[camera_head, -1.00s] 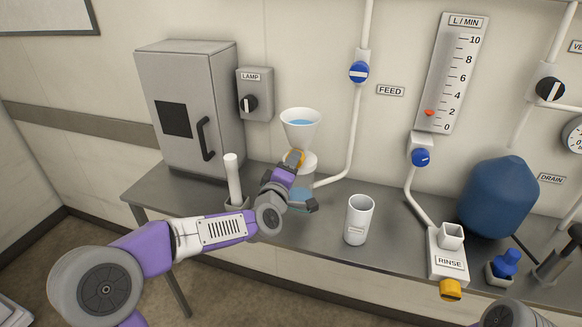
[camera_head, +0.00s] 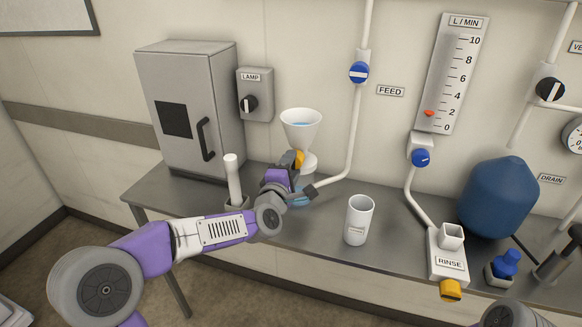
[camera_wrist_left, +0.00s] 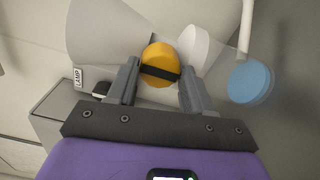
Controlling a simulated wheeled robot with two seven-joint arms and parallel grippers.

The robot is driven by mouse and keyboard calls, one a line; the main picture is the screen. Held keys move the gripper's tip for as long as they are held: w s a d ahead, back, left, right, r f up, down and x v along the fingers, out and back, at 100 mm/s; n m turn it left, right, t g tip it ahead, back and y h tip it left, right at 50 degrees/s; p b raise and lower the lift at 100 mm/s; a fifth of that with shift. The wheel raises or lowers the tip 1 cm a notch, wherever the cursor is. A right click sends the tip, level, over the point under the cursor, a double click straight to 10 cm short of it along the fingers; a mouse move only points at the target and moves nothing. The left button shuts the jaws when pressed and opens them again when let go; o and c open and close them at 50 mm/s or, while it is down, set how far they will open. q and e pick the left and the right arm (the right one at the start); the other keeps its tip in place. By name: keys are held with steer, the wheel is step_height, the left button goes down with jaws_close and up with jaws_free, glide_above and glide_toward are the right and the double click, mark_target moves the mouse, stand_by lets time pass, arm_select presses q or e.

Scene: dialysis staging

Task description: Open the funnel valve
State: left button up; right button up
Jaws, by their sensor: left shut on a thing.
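The funnel (camera_head: 301,128) is a white cone holding blue liquid, against the back wall. Its yellow valve knob (camera_head: 299,157) sits just below the cone. In the left wrist view the knob (camera_wrist_left: 159,62) is round, with a dark bar across its face lying nearly level in that picture. My left gripper (camera_head: 303,175) is at the knob, its fingers on either side of it and shut on it. Blue liquid shows in a vessel (camera_head: 299,199) under the funnel, partly hidden by my gripper. My right gripper cannot be made out.
A white cup (camera_head: 358,220) stands on the grey bench to the right. A white cylinder in a holder (camera_head: 233,180) stands close behind my left forearm. The cabinet (camera_head: 183,112) and lamp switch (camera_head: 249,104) are at left; the feed pipe (camera_head: 355,130) rises right of the funnel.

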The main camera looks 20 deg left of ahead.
arm_select(q)
steer(key=o, duration=1)
steer(key=shift+o, duration=0.2)
steer(key=shift+s, duration=0.1)
steer(key=s, duration=0.7)
steer(key=shift+s+a+p, duration=0.15)
steer(key=shift+s+p, duration=0.05)
steer(key=shift+p, duration=0.15)
